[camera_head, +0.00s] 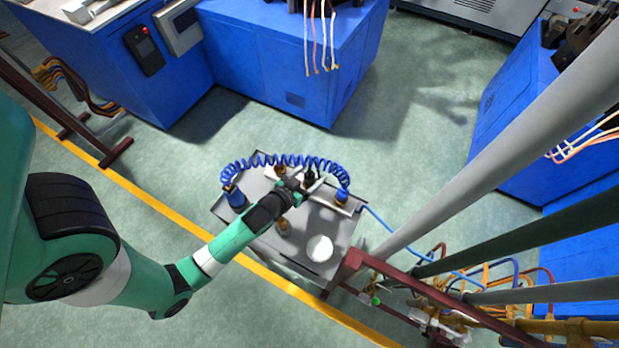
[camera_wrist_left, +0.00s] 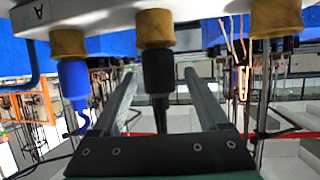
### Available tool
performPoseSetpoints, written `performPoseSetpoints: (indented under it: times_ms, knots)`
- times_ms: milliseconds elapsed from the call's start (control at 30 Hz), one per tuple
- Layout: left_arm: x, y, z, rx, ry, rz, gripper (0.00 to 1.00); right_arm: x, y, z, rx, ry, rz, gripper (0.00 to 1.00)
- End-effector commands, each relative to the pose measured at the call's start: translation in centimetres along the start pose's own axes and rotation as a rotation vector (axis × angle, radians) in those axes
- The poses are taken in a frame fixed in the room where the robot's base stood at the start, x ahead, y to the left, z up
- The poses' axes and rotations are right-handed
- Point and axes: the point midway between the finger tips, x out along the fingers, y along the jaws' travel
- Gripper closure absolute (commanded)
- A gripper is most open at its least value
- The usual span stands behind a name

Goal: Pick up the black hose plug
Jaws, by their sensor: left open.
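The black hose plug (camera_wrist_left: 158,75) hangs below a brass-coloured fitting (camera_wrist_left: 155,27) in the left wrist view, between the two fingers of my left gripper (camera_wrist_left: 158,88). The fingers are open, with visible gaps on both sides of the plug. In the head view my left gripper (camera_head: 308,186) is over the grey cart, by the dark plug (camera_head: 309,175), partly hidden by the gripper. A blue plug (camera_wrist_left: 73,82) sits on another brass fitting, left of the black one in the wrist view. My right gripper is not in view.
The grey cart (camera_head: 318,272) carries several brass fittings, a blue fitting (camera_head: 235,196) and a white round item (camera_head: 320,248). A coiled blue hose (camera_head: 262,158) arches along its back. A frame with pipes (camera_head: 430,262) stands at right. Blue machines (camera_head: 290,60) stand behind.

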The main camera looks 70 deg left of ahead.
Motion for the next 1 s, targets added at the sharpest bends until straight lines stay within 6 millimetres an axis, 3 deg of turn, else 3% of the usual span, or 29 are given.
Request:
performPoseSetpoints:
  times_ms: [133,367,467,800,1000]
  knots:
    - [2.1,0.0,0.0,-0.002,0.0,-0.001,0.23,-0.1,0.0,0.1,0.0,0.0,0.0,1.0]
    - [2.4,0.0,0.0,-0.001,0.0,0.0,0.23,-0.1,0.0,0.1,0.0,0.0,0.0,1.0]
    - [2.4,0.0,0.0,-0.001,0.0,0.0,0.37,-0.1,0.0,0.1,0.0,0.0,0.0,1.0]
    - [2.4,0.0,0.0,-0.001,0.0,0.0,0.99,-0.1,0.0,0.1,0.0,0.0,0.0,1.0]
    - [2.4,0.0,-0.1,-0.001,0.001,0.0,1.0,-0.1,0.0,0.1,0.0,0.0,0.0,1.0]
